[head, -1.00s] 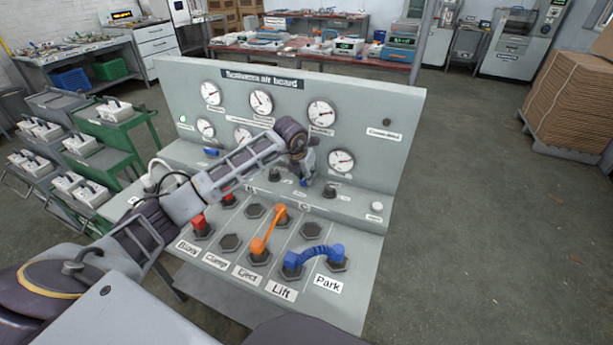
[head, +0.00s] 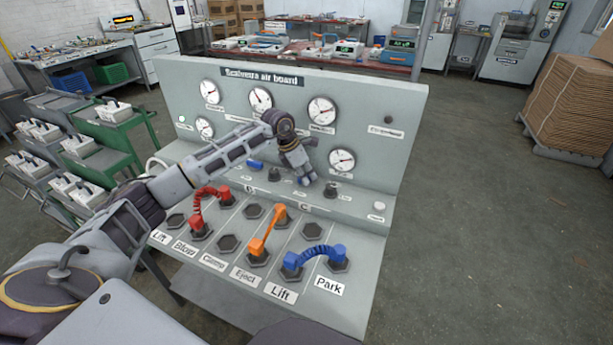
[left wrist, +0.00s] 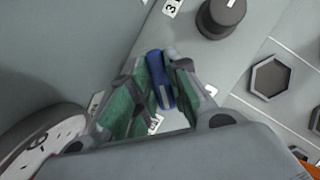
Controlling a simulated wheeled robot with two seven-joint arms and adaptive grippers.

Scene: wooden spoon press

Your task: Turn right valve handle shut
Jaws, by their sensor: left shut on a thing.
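The grey air board (head: 300,80) stands ahead of me, with valves along its ledge. My left gripper (head: 304,180) reaches over the ledge at the lower right of the board, its fingers pointing down. In the left wrist view the gripper (left wrist: 160,95) has its green-padded fingers closed on both sides of a blue valve handle (left wrist: 162,75). The handle's base is partly hidden by the fingers. Another blue handle (head: 255,164) shows on the ledge to the left. My right gripper is not in view.
A dark knob (head: 330,190) stands just right of the gripper. Below, the sloped panel carries hex sockets, a red hose (head: 197,205), an orange hose (head: 266,235) and a blue hose (head: 314,254). Gauges, such as one (head: 342,160), are close above.

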